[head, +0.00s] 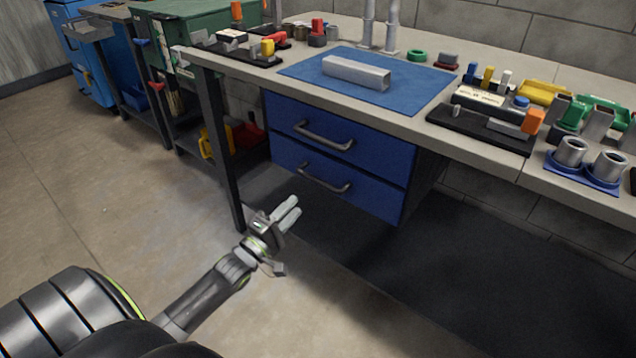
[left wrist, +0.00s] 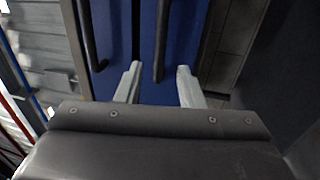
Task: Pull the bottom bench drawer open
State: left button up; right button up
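The bottom bench drawer (head: 355,187) is blue and sits shut under the bench, below a matching top drawer (head: 340,135). Its grey bar handle (head: 325,178) shows unobstructed in the head view. My left gripper (head: 293,212) is in front of the drawers, lower than the bottom handle and apart from it in the head view. In the left wrist view the two pale fingers (left wrist: 157,82) are spread with nothing between their tips. The picture there is rolled sideways, and the bottom handle (left wrist: 159,45) appears beyond the gap between the fingers. My right gripper is not in view.
A bench leg (head: 222,150) stands left of the drawers, near my left arm. The bench top holds a blue mat (head: 420,92) with a grey bar (head: 356,73), fixtures and metal cups. The floor in front of the drawers is clear.

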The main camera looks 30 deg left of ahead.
aim_at(316, 183)
pick_arm(q)
jog(key=b+x, duration=0.1)
jog(key=x, duration=1)
jog(key=shift+w+a+f, duration=0.1)
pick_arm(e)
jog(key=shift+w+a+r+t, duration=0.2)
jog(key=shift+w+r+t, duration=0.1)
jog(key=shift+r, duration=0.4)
pick_arm(q)
grip_shut()
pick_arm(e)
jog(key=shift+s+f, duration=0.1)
